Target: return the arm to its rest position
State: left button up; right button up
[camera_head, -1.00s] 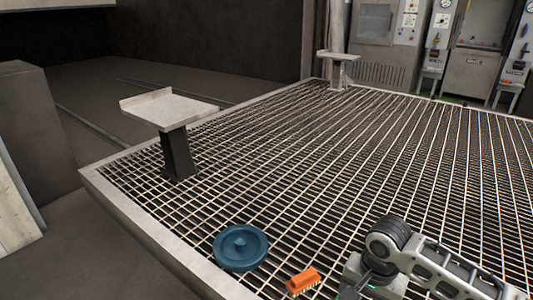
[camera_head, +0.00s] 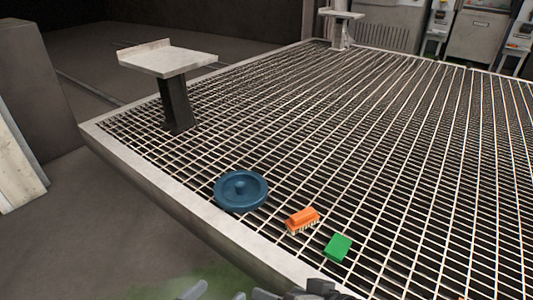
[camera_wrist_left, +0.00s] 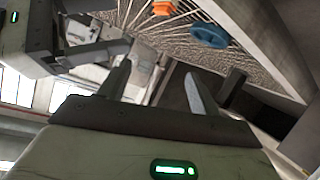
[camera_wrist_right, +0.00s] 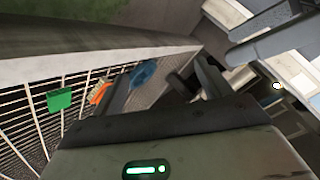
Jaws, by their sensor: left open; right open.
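My left gripper (camera_wrist_left: 157,85) is open and empty in the left wrist view, its two fingers apart. My right gripper (camera_wrist_right: 195,80) is open and empty in the right wrist view. The two grippers are close to each other; each shows at the edge of the other's wrist view. In the head view only small parts of them show at the bottom edge, in front of the platform and clear of its objects. No object is held.
On the grating (camera_head: 400,170) lie a blue round lidlike disc (camera_head: 241,190), an orange brush (camera_head: 302,220) and a green block (camera_head: 338,247). A pedestal with a flat tray top (camera_head: 167,59) stands behind. The platform's pale rim (camera_head: 180,205) runs along the near edge.

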pick_arm(q)
jog(key=s+a+r+y+p, duration=0.1)
jog(key=a+r+p, duration=0.1)
jog(key=r+p, duration=0.4)
jog(key=s+a+r+g+y+p, duration=0.1)
jog(key=a+r+p, duration=0.2)
jog(key=p, duration=1.4)
notch_tip(320, 180, up, 3)
jog(key=shift+r+y, duration=0.15)
jog(key=shift+y, duration=0.25)
pick_arm(e)
jog(key=s+d+r+t+h, duration=0.1)
jog(key=s+d+r+h, duration=0.1)
jog(key=d+r, duration=0.3)
jog(key=s+d+r+n+t+h, duration=0.1)
jog(key=d+r, duration=0.4)
jog(key=r, duration=0.5)
jog(key=shift+s+d+r+t+h, duration=0.25)
jog(key=shift+s+t+h, duration=0.4)
jog(key=shift+h, duration=0.35)
pick_arm(q)
jog(key=shift+s, duration=0.1)
